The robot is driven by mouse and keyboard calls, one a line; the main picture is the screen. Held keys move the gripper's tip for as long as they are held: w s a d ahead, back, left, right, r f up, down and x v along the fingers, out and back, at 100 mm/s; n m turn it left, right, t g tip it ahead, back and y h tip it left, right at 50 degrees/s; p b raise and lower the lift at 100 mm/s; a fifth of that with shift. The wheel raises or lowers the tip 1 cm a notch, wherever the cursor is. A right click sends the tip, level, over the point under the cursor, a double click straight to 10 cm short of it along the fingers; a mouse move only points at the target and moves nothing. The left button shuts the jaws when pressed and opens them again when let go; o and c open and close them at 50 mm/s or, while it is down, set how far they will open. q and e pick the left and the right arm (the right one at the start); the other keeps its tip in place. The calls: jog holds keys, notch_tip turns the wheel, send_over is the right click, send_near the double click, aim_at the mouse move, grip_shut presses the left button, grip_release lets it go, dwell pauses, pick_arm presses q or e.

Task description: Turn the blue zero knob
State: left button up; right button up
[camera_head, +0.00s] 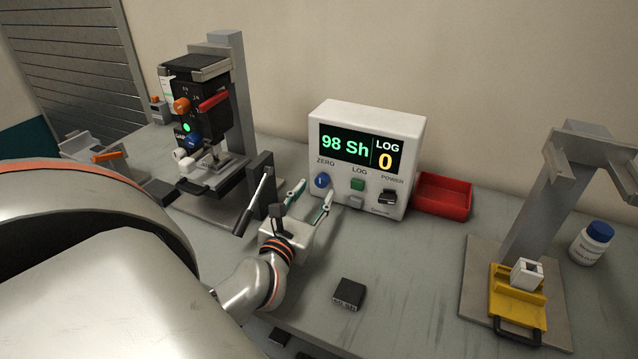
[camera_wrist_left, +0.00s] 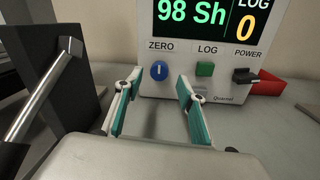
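The blue zero knob (camera_head: 322,180) is on the lower left front of a white display box (camera_head: 413,124), under the label ZERO. A light pointer mark on it stands about upright in the left wrist view (camera_wrist_left: 159,70). The display reads "98 Sh" and LOG 0. My left gripper (camera_head: 311,190) is open and empty in front of the box. In the left wrist view its teal-lined fingers (camera_wrist_left: 153,92) are spread, with the knob beyond and between them, nearer the left finger. The gap to the knob is hard to judge. My right gripper is not in view.
A green LOG button (camera_head: 358,184) and a black power switch (camera_head: 387,197) are right of the knob. A dark post with a metal lever (camera_head: 256,197) stands close left of my gripper. A red bin (camera_head: 443,196) is right of the box. A black block (camera_head: 349,294) lies in front.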

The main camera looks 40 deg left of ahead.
aim_at(321, 183)
pick_arm(q)
jog(key=x, duration=0.2)
jog(key=shift+w+a, duration=0.1)
jog(key=shift+w, duration=0.15)
jog(key=shift+w+a, duration=0.25)
jog(key=shift+w, duration=0.3)
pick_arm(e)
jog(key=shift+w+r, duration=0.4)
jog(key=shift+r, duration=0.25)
pick_arm(q)
jog(key=c, duration=1.1)
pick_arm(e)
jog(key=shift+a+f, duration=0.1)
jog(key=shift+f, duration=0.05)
